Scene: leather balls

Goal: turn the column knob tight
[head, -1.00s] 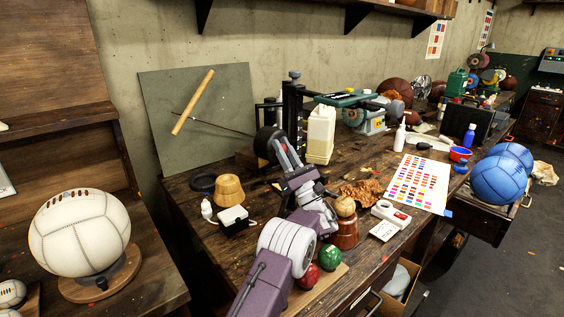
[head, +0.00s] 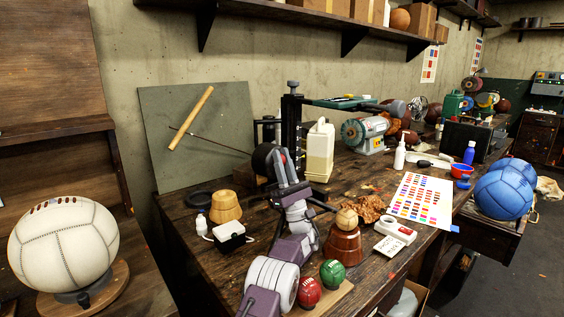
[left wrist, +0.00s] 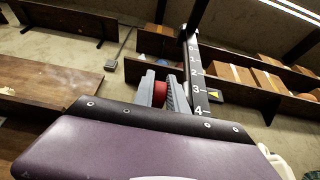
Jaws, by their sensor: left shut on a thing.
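The black upright column (head: 291,125) stands on the bench near the back wall; in the left wrist view it carries a numbered scale (left wrist: 195,70). A red knob (left wrist: 159,93) sits beside the column in the left wrist view. My left gripper (left wrist: 160,91) is shut on the red knob, with one grey finger on each side of it. In the head view the left gripper (head: 279,165) is at the column's lower part, and its own links partly hide the knob. My right gripper is not in view.
A cream jug (head: 319,150) stands right of the column. A wooden block (head: 225,206), a brown pot (head: 343,243), and red and green balls (head: 332,273) surround my left arm. A green-topped arm (head: 340,103) reaches right from the column. A colour chart (head: 421,199) lies farther right.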

